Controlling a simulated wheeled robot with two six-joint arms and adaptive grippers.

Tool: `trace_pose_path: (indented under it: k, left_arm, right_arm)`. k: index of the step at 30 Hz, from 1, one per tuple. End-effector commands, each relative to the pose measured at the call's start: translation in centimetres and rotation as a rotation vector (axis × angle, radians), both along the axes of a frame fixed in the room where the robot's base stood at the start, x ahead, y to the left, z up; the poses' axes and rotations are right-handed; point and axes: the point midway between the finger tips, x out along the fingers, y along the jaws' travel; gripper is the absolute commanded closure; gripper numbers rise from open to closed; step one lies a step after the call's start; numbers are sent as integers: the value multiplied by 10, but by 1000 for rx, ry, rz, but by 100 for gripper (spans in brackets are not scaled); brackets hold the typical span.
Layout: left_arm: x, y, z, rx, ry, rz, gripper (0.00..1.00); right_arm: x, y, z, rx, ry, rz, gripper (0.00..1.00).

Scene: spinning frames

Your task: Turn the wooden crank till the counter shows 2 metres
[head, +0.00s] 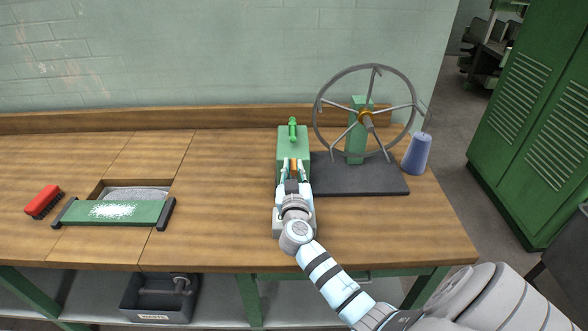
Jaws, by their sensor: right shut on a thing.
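A green machine box (291,135) stands on the wooden bench in the head view, with a small bright green fitting on top. My right gripper (294,172) reaches over the box from the front. It is shut on a small orange-brown piece that looks like the grip of the wooden crank (294,165); the fingers and wrist hide most of the crank. A large spoked metal wheel (322,132) stands on a green post just right of the box, on a dark base plate (357,181). I cannot make out a counter or its reading. My left gripper is not in view.
A blue cone (417,154) stands at the bench's right end, close to the wheel. At left lie a red brush (43,200) and a green board (113,212) with white fibre. The bench between board and box is clear. A dark bin (160,298) sits underneath.

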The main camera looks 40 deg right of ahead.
Motion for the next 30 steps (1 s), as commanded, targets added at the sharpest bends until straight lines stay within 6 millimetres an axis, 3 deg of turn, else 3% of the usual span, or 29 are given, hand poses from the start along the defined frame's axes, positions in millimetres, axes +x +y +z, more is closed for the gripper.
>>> trace_pose_path:
  k: [8, 21, 30]
  left_arm:
    - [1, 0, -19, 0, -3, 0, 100]
    - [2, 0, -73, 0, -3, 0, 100]
    - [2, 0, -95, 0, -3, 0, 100]
  right_arm:
    - [-3, -5, -4, 69, -56, 1, 100]
    - [-15, -21, -10, 319, -248, 1, 100]
    - [-21, -28, -13, 448, -343, 1, 100]
